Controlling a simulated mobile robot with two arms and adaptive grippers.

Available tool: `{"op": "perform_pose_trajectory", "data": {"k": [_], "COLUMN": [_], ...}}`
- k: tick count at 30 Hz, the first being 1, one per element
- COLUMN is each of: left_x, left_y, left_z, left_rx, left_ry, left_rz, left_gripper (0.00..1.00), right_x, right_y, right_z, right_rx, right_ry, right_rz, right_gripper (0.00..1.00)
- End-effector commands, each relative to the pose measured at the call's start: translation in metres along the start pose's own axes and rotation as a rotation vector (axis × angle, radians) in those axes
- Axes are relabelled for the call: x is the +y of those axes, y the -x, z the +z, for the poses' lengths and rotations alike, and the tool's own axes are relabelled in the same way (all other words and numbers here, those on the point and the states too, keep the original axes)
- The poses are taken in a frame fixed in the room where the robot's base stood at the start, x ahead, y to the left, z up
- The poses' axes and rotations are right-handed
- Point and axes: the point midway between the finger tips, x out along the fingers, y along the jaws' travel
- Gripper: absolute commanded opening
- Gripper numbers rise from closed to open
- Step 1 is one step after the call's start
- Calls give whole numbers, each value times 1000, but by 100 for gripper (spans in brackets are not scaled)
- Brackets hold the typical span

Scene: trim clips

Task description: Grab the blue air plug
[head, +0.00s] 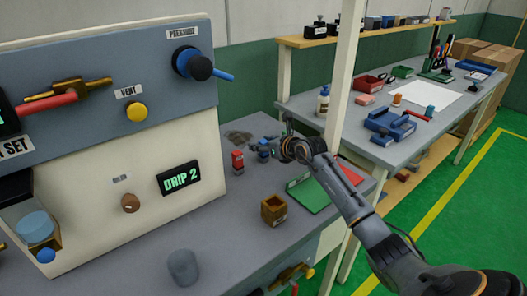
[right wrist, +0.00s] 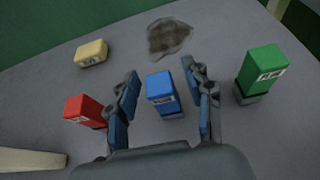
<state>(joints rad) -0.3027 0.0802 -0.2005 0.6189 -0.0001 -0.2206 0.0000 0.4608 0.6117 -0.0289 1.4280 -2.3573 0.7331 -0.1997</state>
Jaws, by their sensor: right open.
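The blue air plug (right wrist: 161,90) is a small blue block with a white label, standing on the grey bench in the right wrist view. It also shows in the head view (head: 263,151), small and partly crowded by my gripper. My right gripper (right wrist: 160,75) is open, with one finger on each side of the blue plug and visible gaps to it. In the head view my right gripper (head: 279,148) is over the bench beside the plug. My left gripper is not in view.
A red plug (right wrist: 83,109) stands left of the fingers and a green plug (right wrist: 264,69) right of them. A yellow block (right wrist: 92,53) and a dark stain (right wrist: 169,39) lie beyond. A brown open box (head: 274,210) and a green mat (head: 306,194) are nearer in the head view.

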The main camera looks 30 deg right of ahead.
Motion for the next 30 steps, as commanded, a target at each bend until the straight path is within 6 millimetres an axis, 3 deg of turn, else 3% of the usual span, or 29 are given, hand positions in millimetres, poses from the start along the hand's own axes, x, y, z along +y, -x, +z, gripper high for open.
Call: {"op": "perform_pose_trajectory", "data": {"k": [5,13,23,30], "left_x": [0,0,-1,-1], "left_y": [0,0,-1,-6], "left_z": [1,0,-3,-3], "left_rx": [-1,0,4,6], "left_ry": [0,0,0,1], "left_rz": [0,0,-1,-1], "left_gripper": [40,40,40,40], "right_x": [0,0,0,-1], "right_y": [0,0,1,8], "right_z": [0,0,2,21], "right_rx": [0,-1,-2,-6], "right_ry": [0,0,0,2], "right_rz": [0,0,-1,-2], "right_gripper": [51,0,0,0]}}
